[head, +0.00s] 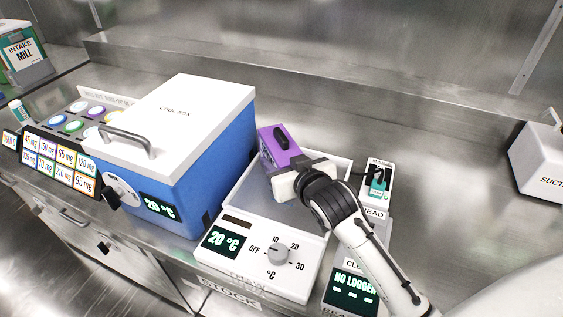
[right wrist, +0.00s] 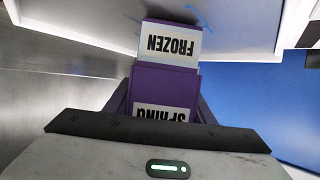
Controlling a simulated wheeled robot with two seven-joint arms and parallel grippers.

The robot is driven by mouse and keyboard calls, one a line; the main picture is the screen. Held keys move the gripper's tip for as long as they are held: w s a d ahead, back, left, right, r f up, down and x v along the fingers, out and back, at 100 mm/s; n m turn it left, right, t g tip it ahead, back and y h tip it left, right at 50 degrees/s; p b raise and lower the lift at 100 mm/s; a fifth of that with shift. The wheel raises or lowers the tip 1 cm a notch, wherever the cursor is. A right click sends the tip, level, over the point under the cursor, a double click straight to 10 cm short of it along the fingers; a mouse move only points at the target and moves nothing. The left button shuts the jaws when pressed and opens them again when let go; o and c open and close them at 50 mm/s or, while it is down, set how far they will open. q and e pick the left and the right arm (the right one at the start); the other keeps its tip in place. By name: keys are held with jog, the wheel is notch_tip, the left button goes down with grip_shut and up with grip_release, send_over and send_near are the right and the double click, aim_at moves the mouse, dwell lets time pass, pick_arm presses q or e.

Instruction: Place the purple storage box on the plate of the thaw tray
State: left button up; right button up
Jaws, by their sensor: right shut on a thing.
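The purple storage box (head: 277,146) has a dark handle on top and is held at the back of the thaw tray (head: 262,258). My right gripper (head: 292,172) is shut on it. In the right wrist view the box (right wrist: 165,82) shows labels reading FROZEN and SPRING, upside down. The tray is white with a 20 °C display and a dial. Its grey plate (head: 248,193) is partly hidden by the box and my gripper. I cannot tell whether the box touches the plate. My left gripper is not in view.
A blue cool box (head: 178,185) with a shut white lid stands close on the left of the tray. A logger reader (head: 352,290) with a NO LOGGER screen is on the right. A white suction unit (head: 540,155) is at far right. The counter behind is clear.

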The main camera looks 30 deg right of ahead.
jog(key=shift+f, duration=0.1)
jog(key=shift+f, duration=0.15)
jog(key=o, duration=1.3)
jog(key=shift+s+r, duration=0.1)
jog(key=shift+r, duration=0.15)
jog(key=v, duration=1.1)
jog(key=shift+s, duration=0.4)
